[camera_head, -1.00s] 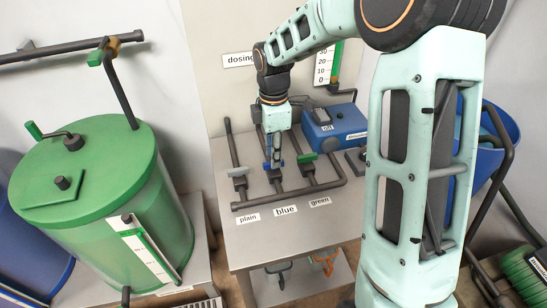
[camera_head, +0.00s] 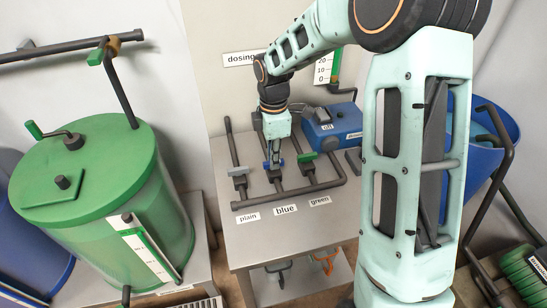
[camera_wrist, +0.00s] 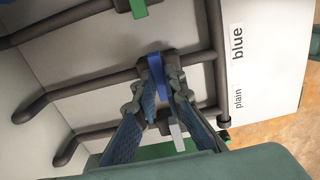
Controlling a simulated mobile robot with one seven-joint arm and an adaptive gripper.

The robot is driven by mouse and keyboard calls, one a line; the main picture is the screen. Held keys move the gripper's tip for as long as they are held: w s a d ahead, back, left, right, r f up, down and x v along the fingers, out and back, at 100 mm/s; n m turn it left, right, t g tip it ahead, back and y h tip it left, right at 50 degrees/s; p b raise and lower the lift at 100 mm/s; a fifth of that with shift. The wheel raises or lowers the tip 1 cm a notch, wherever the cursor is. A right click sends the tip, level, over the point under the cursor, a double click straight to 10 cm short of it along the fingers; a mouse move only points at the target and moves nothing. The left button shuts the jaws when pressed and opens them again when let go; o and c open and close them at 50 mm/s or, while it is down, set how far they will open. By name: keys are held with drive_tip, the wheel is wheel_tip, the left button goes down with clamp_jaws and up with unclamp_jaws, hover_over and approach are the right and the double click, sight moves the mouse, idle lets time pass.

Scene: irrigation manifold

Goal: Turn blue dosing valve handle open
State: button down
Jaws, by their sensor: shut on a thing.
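The blue dosing valve handle (camera_wrist: 156,76) is a short flat bar on the middle pipe of the manifold. In the wrist view it lies across its pipe. Only small blue bits of the handle (camera_head: 266,165) show in the head view, beside my fingertips. My gripper (camera_wrist: 163,82) points down at the valve, its two fingers closed in on the handle from either side. In the head view my gripper (camera_head: 274,165) is low over the middle pipe and hides most of the valve.
A grey handle (camera_head: 238,171) is on the plain pipe to the left, a green handle (camera_head: 304,157) on the pipe to the right. A blue dosing box (camera_head: 333,127) stands behind on the bench (camera_head: 265,236). A green-lidded tank (camera_head: 95,165) is at left.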

drive_tip(key=shift+m, duration=0.3)
drive_tip(key=m+b, duration=0.1)
drive_tip(key=m, duration=0.3)
drive_tip(key=m+b, duration=0.1)
drive_tip(key=m, duration=0.4)
drive_tip(key=shift+m, duration=0.4)
drive_tip(key=m+b, duration=0.1)
drive_tip(key=m, duration=0.2)
drive_tip(key=shift+m, duration=0.3)
drive_tip(key=shift+m+b, duration=0.3)
drive_tip(key=shift+m, duration=1.6)
drive_tip(key=c, duration=2)
unclamp_jaws()
wheel_tip(320, 180, up, 12)
drive_tip(key=shift+r, duration=0.1)
